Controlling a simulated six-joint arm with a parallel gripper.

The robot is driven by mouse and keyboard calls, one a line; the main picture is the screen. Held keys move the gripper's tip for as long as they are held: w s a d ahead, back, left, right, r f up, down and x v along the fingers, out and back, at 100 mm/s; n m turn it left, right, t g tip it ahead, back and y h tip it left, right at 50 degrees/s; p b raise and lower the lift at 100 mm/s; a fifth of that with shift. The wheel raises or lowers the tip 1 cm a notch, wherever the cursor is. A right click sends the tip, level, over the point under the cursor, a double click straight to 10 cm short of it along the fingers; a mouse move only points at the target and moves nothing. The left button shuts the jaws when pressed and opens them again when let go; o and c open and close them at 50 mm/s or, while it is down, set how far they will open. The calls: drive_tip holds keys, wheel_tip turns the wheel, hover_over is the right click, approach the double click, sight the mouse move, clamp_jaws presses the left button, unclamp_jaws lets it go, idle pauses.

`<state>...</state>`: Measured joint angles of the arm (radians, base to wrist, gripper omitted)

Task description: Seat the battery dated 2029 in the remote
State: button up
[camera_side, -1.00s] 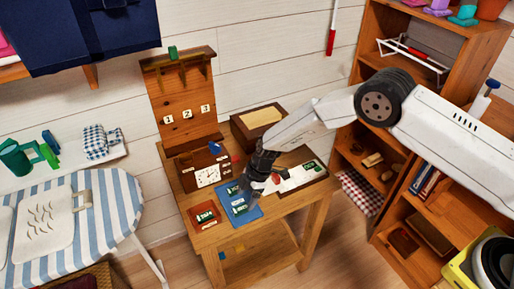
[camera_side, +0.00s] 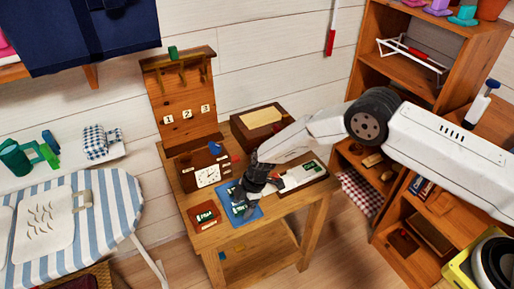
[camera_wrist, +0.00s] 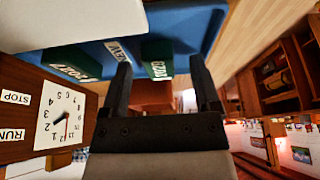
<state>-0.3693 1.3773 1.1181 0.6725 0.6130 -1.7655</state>
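My gripper (camera_side: 246,202) is over the blue tray (camera_side: 254,216). In the wrist view my gripper (camera_wrist: 163,72) is open, its two dark fingers apart with nothing clamped between them. A green battery (camera_wrist: 157,58) with a white printed label lies on the blue tray (camera_wrist: 205,18) in line with the gap between the fingers. A second green battery (camera_wrist: 72,63) lies to its left. Their dates are too small and skewed to read surely. A reddish-brown holder (camera_side: 204,225) with a green piece stands left of the tray. I cannot tell for sure which item is the remote.
A brown box with a white clock face (camera_side: 208,175) stands behind the tray; it also shows in the wrist view (camera_wrist: 60,118). A brown tray with white and green pieces (camera_side: 318,176) lies right. A wooden box (camera_side: 262,118) and a numbered hook board (camera_side: 183,123) are at the back.

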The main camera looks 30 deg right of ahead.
sight(237, 210)
clamp_jaws()
drive_tip(key=shift+r, duration=0.15)
drive_tip(key=shift+r, duration=1.55)
drive_tip(key=s+d+r, duration=0.2)
drive_tip(key=s+r, duration=0.3)
drive_tip(key=s, duration=0.1)
drive_tip(key=s+d+r, duration=0.3)
drive_tip(key=s+r, duration=0.1)
drive_tip(key=s, duration=0.2)
drive_tip(key=shift+s+d+r, duration=0.25)
drive_tip(key=shift+s+r, duration=0.1)
drive_tip(key=shift+s, duration=0.05)
